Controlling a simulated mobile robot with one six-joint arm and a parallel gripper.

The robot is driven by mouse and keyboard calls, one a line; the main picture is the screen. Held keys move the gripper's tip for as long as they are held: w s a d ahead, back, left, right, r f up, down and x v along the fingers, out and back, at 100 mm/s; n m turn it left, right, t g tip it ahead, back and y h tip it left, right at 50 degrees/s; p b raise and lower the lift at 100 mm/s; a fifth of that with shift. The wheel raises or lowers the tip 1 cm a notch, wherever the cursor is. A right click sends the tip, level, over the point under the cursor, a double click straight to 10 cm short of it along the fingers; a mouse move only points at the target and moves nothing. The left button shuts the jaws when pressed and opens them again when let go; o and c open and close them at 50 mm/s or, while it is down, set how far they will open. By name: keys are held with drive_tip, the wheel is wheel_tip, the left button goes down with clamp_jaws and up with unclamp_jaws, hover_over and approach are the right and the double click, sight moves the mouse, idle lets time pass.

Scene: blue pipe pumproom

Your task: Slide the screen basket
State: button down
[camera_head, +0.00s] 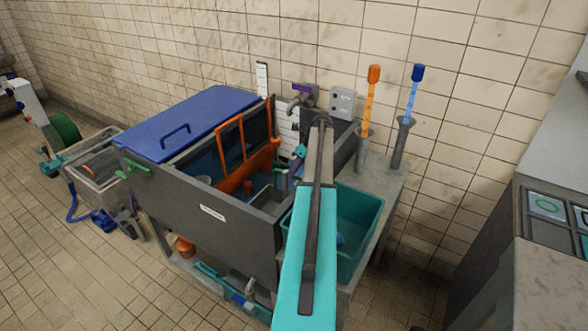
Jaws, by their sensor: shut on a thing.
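The screen basket (236,184) looks like an orange frame with tall upright bars. It sits inside the open part of a dark grey tank (215,228), beside the blue lid. My gripper (297,163) is at the right end of the tank, low behind my own raised arm, and only small teal parts of it show. It is shut at the right side of the basket. My arm hides the exact contact and the tank's right inner end.
The blue lid (185,122) covers the tank's left part. A teal bin (358,225) stands to the right, before a ledge with an orange-topped tool (372,90) and a blue-topped tool (413,90). A tap (303,92) is at the tiled wall.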

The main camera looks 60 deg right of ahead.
drive_tip(key=shift+f, duration=0.25)
drive_tip(key=c, duration=1.8)
unclamp_jaws()
drive_tip(key=shift+f, duration=0.1)
drive_tip(key=shift+o, duration=0.2)
drive_tip(key=shift+r, duration=0.2)
